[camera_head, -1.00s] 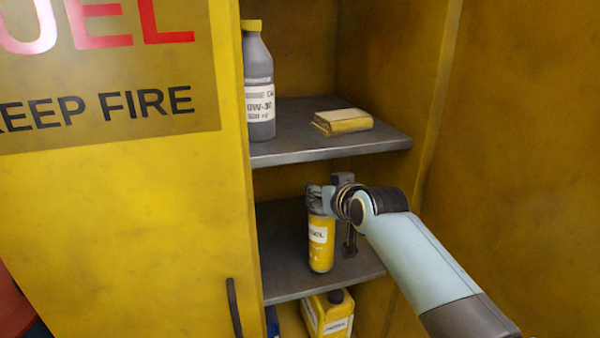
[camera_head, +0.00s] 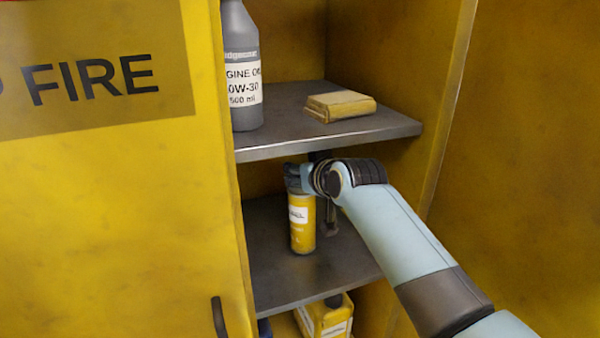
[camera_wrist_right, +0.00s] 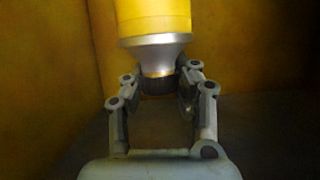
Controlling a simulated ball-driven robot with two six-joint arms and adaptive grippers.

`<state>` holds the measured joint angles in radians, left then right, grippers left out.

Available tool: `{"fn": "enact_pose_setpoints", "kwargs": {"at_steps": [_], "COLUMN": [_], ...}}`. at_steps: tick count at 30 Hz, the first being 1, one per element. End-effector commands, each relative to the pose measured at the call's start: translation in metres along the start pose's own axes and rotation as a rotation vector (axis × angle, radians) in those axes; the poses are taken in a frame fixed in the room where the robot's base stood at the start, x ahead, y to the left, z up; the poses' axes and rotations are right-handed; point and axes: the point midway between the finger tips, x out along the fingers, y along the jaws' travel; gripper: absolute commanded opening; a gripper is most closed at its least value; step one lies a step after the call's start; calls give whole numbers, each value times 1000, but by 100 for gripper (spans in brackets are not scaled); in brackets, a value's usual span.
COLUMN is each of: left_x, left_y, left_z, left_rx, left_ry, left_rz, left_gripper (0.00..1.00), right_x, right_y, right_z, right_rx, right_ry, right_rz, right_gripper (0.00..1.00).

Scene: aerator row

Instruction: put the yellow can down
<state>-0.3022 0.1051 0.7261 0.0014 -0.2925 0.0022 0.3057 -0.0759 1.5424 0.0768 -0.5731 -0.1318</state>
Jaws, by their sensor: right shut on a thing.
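The yellow can (camera_head: 302,228) with a white label is upright over the middle shelf (camera_head: 290,285) of the yellow cabinet. I cannot tell for sure whether its base touches the shelf. My right gripper (camera_head: 298,178) is shut on the can's top end. In the right wrist view the can's yellow body (camera_wrist_right: 153,18) and silver shoulder show, and my right gripper's fingers (camera_wrist_right: 160,88) close on its dark neck. My left gripper is not in view.
A grey engine oil bottle (camera_head: 242,70) and a yellow block-like item (camera_head: 340,106) stand on the upper shelf (camera_head: 330,138), just above my right arm. A yellow jug (camera_head: 325,318) is below. The cabinet door (camera_head: 110,230) is at left. The middle shelf has bare room right of the can.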

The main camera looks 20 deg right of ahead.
Motion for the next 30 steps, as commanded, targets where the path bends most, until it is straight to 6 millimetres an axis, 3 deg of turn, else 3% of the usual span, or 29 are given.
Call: {"fn": "enact_pose_setpoints", "kwargs": {"at_steps": [4,5,10,20,25,30], "left_x": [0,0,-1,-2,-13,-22], "left_y": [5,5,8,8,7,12], "left_z": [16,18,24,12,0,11], "left_rx": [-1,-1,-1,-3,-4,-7], "left_ry": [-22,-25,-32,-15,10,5], "left_rz": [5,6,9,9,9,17], "left_gripper": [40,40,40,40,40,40], "right_x": [1,1,1,-3,-32,-72], "right_y": [0,0,0,0,0,0], "right_z": [1,1,1,-1,-4,-4], "right_rx": [0,0,0,0,0,0], "right_ry": [1,1,1,1,3,3], "right_rz": [0,0,0,0,1,1], "right_gripper": [0,29,50,50,50,50]}}
